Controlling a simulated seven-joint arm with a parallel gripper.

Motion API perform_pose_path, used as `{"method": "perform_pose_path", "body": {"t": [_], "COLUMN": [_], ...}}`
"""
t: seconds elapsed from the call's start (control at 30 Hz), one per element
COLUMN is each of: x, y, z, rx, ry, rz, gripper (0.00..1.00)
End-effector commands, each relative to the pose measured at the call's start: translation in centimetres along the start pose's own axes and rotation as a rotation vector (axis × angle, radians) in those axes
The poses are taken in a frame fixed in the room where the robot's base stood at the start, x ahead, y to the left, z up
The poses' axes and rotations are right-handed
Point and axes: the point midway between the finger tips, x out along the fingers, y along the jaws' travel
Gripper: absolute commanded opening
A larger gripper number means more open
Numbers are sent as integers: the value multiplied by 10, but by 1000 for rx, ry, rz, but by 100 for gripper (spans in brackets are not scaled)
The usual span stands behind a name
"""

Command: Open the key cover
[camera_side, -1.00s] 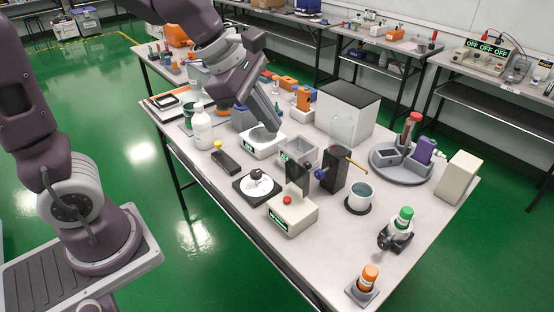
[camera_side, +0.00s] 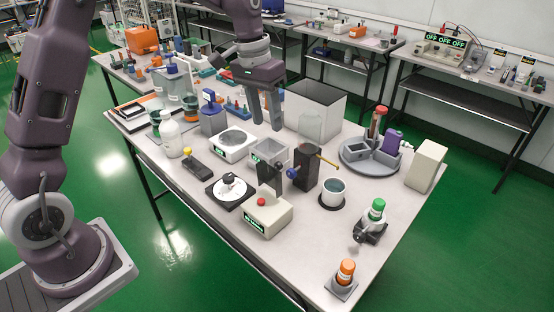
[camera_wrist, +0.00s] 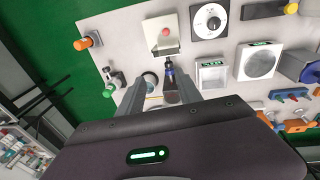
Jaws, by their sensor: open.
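I cannot tell for certain which part is the key cover. A cream box (camera_side: 270,218) with a red button and a lit green label stands near the middle of the table; it also shows in the wrist view (camera_wrist: 158,46). A dark upright panel (camera_side: 268,174) stands right behind it. Beside that is a black block (camera_side: 307,172) with a blue knob (camera_side: 292,173) and a yellow rod. My gripper (camera_side: 266,122) is open and empty, pointing down above the table behind these devices. In the wrist view its fingers (camera_wrist: 162,75) appear either side of the block.
A grey open tester (camera_side: 270,152), a white tester with a round plate (camera_side: 233,143) and a dial (camera_side: 230,189) stand close by. A round cup (camera_side: 333,188) sits right of the block.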

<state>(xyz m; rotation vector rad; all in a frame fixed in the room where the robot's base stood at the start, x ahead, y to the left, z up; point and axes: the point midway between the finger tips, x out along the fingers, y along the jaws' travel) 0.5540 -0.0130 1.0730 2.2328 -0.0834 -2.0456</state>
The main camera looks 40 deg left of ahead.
Motion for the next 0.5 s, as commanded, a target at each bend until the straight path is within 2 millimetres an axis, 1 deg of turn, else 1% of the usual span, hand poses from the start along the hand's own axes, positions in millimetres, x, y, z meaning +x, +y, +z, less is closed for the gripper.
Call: {"method": "perform_pose_path", "body": {"t": [0.03, 0.1, 0.13, 0.2, 0.27, 0.37, 0.5], "x": [27, 55, 64, 78, 86, 102, 130], "y": [-8, -15, -18, -21, -22, -22, -20], "z": [-14, -27, -30, -35, -36, -35, -32], "rx": [-11, -18, -20, -24, -25, -26, -26], "ry": [-31, -59, -67, -79, -83, -86, -87], "rz": [13, 29, 34, 41, 44, 45, 44], "gripper": [42, 42, 42, 42, 42, 42, 42]}}
